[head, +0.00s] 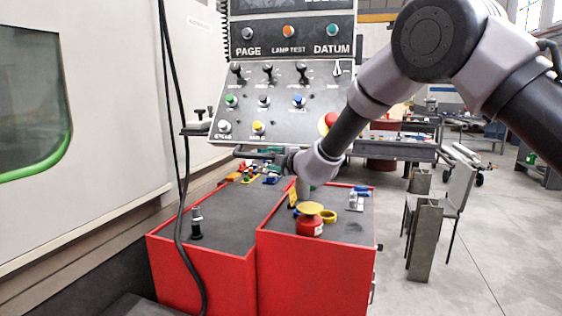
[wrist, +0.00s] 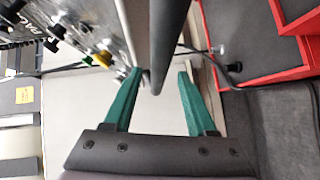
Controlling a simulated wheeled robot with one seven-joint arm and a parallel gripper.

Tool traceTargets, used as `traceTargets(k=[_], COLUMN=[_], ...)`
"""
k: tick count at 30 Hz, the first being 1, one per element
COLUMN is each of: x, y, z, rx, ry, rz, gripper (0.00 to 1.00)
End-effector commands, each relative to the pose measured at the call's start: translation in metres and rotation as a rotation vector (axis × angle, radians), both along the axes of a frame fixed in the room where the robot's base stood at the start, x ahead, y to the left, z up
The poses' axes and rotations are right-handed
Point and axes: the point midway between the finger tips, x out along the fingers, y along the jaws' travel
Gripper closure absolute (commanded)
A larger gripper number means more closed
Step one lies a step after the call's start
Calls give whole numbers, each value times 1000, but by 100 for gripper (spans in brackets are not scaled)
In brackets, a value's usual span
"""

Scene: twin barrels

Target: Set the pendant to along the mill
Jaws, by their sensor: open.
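The pendant (head: 277,104) is a grey control panel with knobs and coloured buttons, hanging upright in the middle of the head view. Its button face also shows at the top left of the wrist view (wrist: 62,28). A dark bar (wrist: 168,35), seemingly the pendant's handle, runs between my gripper's teal fingers (wrist: 160,74). The fingers are apart, one on each side of the bar's end, and I cannot tell whether either touches it. In the head view my gripper is mostly hidden by my wrist below the pendant. The mill (head: 100,110) is the large pale machine at the left, with a green-edged window.
A black cable (head: 183,190) hangs at the left. Grey metal stands (head: 425,240) are at the right, with open floor beyond.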

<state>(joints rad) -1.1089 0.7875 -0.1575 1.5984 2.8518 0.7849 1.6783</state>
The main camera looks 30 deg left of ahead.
Motion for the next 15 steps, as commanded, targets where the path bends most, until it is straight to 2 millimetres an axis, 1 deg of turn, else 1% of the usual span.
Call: traceTargets(k=[1, 6, 10, 15], x=[-5, -23, -34, -40], y=[-11, -40, -55, -65], z=[3, 7, 9, 10], rx=[1, 0, -1, -1], ry=[2, 2, 2, 1], rz=[-2, -1, 1, 1], gripper=[43, 43, 43, 43])
